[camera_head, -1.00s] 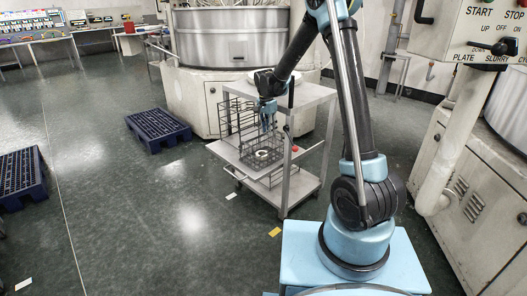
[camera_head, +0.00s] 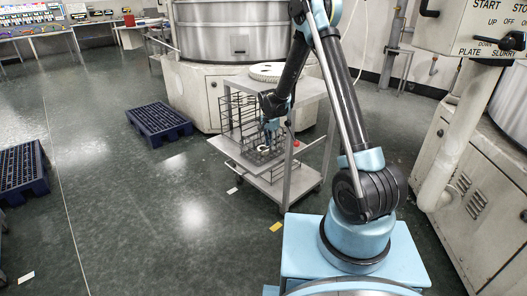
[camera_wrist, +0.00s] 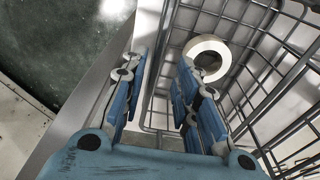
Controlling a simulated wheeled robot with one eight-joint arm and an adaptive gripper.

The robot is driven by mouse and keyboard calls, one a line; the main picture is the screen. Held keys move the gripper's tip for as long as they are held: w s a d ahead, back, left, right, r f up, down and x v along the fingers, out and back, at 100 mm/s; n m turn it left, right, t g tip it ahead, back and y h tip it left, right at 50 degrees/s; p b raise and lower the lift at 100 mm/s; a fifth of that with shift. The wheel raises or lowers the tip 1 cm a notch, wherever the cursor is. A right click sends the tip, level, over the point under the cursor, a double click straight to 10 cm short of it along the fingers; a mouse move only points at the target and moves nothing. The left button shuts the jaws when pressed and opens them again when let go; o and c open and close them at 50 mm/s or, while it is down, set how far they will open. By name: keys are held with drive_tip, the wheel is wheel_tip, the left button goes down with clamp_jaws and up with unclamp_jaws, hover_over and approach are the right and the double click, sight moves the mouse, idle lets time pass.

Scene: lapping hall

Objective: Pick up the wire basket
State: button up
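The wire basket (camera_head: 258,157) is a dark, open-topped grid box on the cart's middle shelf. A white ring (camera_wrist: 207,52) lies inside it. My gripper (camera_head: 271,130) is down at the basket's rim in the head view. In the wrist view, my gripper (camera_wrist: 162,68) is open, its two blue fingers apart. A side wall of the wire basket (camera_wrist: 240,75) runs at the right, and its near-left wires pass between the fingers. The left finger appears outside the basket and the right finger inside; contact is unclear.
The grey cart (camera_head: 230,150) has a top shelf with a pale toothed ring (camera_head: 272,72) and a taller wire rack (camera_head: 238,113) beside the basket. Blue pallets (camera_head: 158,122) lie on the open floor at left. A machine cabinet (camera_head: 470,190) stands at right.

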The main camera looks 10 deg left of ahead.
sight(274, 158)
drive_tip(key=shift+s+d+f, duration=0.1)
drive_tip(key=shift+d+f, duration=0.1)
drive_tip(key=shift+f, duration=1.15)
drive_tip(key=shift+d+f, duration=0.2)
drive_tip(key=shift+f, duration=1.15)
clamp_jaws()
